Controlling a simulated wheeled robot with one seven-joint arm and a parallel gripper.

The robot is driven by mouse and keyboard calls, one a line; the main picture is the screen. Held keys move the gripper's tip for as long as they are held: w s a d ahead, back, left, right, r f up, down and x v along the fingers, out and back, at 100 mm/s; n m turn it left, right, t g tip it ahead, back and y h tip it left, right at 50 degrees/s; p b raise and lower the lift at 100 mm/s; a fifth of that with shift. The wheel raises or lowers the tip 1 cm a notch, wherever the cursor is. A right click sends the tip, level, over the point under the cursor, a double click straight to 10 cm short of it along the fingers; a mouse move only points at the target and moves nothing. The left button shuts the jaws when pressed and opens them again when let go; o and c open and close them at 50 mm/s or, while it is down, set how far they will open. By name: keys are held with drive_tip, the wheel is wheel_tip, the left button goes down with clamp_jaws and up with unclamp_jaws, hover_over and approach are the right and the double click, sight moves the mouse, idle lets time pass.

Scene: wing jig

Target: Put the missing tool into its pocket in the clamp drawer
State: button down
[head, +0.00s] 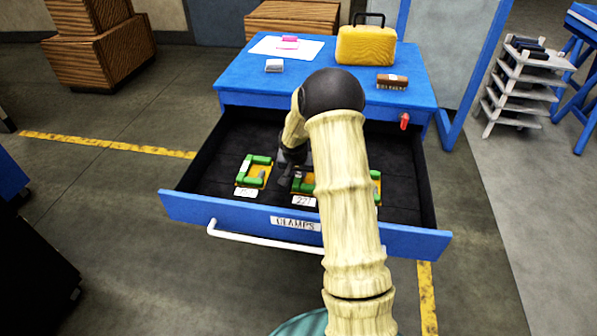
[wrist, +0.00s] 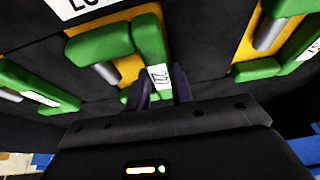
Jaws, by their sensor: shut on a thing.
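The open clamp drawer (head: 402,228) holds green clamps in yellow pockets. A left clamp (head: 243,170) and, partly behind my arm, a right clamp (head: 376,187) show in the head view. My gripper (head: 286,176) is down in the drawer at the middle pocket (head: 304,186). In the wrist view my gripper (wrist: 161,88) is shut on a green clamp (wrist: 149,42) with a white tag reading about 221. This clamp lies over or in the yellow middle pocket (wrist: 125,68); I cannot tell whether it is fully seated.
On the blue cabinet top (head: 240,95) stand a yellow case (head: 366,45), a brown block (head: 392,82), a small grey box (head: 274,66) and a white sheet (head: 265,45). A red knob (head: 404,121) is at the cabinet's right front.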

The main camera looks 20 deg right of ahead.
drive_tip(key=c, duration=1.1)
unclamp_jaws()
drive_tip(key=shift+c, duration=0.2)
drive_tip(key=v, duration=1.7)
drive_tip(key=shift+b, duration=0.4)
drive_tip(key=shift+s+a+r, duration=0.1)
drive_tip(key=shift+s+r, duration=0.05)
drive_tip(key=s+a+n+y+p, duration=0.1)
drive_tip(key=s+a, duration=0.4)
drive_tip(key=s, duration=0.6)
drive_tip(key=s+a+n+g+y+p, duration=0.1)
drive_tip(key=s+a+n, duration=0.4)
drive_tip(key=s, duration=0.6)
drive_tip(key=shift+s+a+n+p, duration=0.4)
drive_tip(key=shift+a+p, duration=0.1)
drive_tip(key=shift+p, duration=0.35)
